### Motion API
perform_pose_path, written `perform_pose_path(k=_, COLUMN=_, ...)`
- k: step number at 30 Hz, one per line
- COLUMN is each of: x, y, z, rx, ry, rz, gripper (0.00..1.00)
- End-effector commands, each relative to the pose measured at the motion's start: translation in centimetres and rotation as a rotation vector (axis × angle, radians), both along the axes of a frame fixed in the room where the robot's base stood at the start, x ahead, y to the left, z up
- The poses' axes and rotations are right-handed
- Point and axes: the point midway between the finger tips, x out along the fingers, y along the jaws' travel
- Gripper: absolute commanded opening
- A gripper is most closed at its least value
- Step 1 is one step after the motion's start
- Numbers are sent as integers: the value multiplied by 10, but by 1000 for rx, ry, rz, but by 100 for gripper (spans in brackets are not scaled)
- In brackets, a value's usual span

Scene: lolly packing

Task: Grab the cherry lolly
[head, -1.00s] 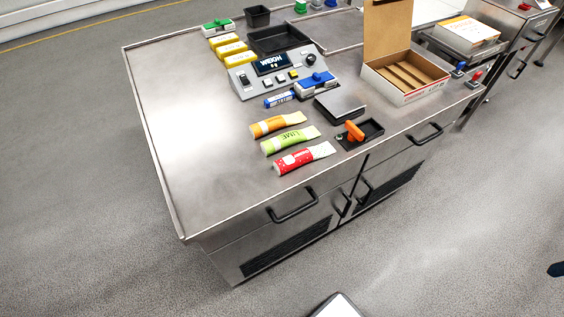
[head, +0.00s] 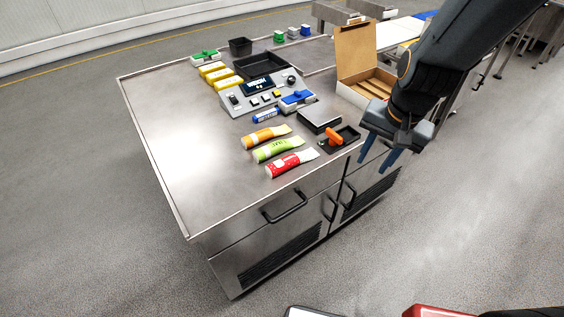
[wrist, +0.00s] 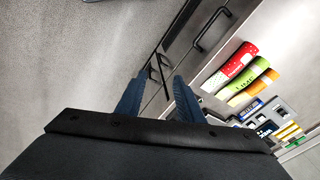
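The cherry lolly is in a red wrapper with white spots and a white end (head: 290,163). It lies flat near the front edge of the steel worktop (head: 180,130), and it also shows in the wrist view (wrist: 238,62). The green lime lolly (head: 275,150) and an orange lolly (head: 265,137) lie behind it in a row. My gripper (head: 377,157) is to the right of the cherry lolly, past the front edge of the worktop. Its two blue fingers (wrist: 158,98) are apart with nothing between them. Nothing hides the cherry lolly in the head view.
A black tray with an orange handle (head: 333,138) and a dark flat plate (head: 319,120) lie right of the lollies. Behind are a weighing console (head: 238,102) and an open cardboard box (head: 357,52). The worktop's left side is clear.

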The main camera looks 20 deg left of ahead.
Motion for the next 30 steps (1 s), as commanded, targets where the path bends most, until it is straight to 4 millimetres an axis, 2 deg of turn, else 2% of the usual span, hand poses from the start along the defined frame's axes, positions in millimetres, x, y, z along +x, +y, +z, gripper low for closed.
perform_pose_path(k=1, x=11, y=36, z=-6, rx=30, ry=5, rz=-44, gripper=34)
perform_pose_path(k=6, x=32, y=137, z=-28, rx=133, ry=18, rz=-244, gripper=34)
perform_pose_path(k=9, x=34, y=181, z=-41, rx=174, ry=30, rz=-332, gripper=34)
perform_pose_path(k=12, x=34, y=208, z=-48, rx=202, ry=38, rz=-391, gripper=34)
perform_pose_path(k=16, x=34, y=223, z=-58, rx=216, ry=43, rz=-425, gripper=34)
perform_pose_path(k=25, x=38, y=231, z=-87, rx=216, ry=44, rz=-428, gripper=34)
perform_pose_path(k=30, x=40, y=238, z=-112, rx=216, ry=43, rz=-428, gripper=34)
